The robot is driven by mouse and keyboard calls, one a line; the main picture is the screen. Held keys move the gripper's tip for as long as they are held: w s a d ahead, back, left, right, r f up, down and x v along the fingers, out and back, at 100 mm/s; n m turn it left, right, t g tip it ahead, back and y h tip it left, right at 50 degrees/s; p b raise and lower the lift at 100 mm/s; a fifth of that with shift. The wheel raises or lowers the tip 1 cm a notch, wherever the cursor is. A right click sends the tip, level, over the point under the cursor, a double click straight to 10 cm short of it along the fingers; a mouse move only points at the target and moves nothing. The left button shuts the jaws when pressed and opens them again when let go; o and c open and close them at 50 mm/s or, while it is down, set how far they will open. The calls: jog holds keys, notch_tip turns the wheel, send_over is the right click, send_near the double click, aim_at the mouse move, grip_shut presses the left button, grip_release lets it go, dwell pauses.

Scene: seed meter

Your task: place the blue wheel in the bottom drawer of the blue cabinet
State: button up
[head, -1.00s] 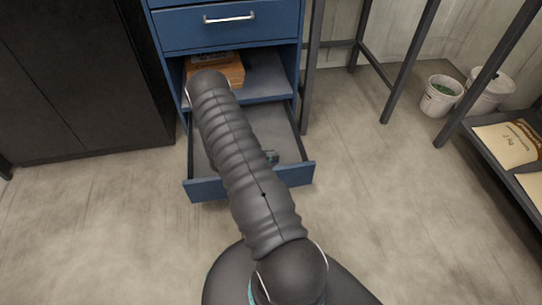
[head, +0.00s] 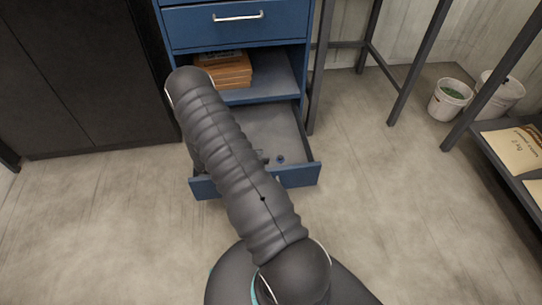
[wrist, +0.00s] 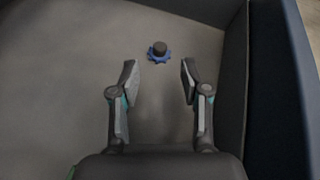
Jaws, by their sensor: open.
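The blue wheel (wrist: 159,52) is a small toothed blue disc with a dark hub. It lies on the grey floor of the open bottom drawer (head: 307,175), and it also shows in the head view (head: 280,159). The drawer is pulled out at the foot of the blue cabinet (head: 188,27). My gripper (wrist: 158,72) is open and empty, with its fingers apart, inside or just over the drawer. The wheel lies a little beyond the fingertips, between their lines, and looks untouched. In the head view my arm hides most of the gripper and the drawer's left part.
An open shelf above the drawer holds a stack of brown boxes (head: 230,70). A closed drawer is above that. A black cabinet (head: 90,80) stands at left. A dark metal frame, white buckets (head: 450,98) and a rack with bags (head: 515,148) are at right. The floor between is clear.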

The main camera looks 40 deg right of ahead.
jog(key=v, duration=0.3)
jog(key=shift+a+r, duration=0.1)
jog(key=shift+a, duration=0.15)
jog(key=shift+w+a+r, duration=0.15)
jog(key=shift+a+r, duration=0.15)
jog(key=shift+r, duration=0.1)
jog(key=s+a+r+m+y, duration=0.25)
jog(key=a+r+m, duration=0.2)
jog(key=r, duration=0.85)
jog(key=s+a+r+m+y, duration=0.25)
jog(key=a+r+m, duration=0.2)
jog(key=r, duration=0.85)
jog(key=s+a+r+m+t+y, duration=0.7)
jog(key=s+a+r, duration=0.6)
jog(key=s+r, duration=0.3)
jog(key=shift+s+a+r+m+t+y, duration=0.3)
jog(key=shift+a+r+t+y, duration=0.15)
jog(key=shift+t, duration=0.55)
jog(key=shift+f, duration=0.1)
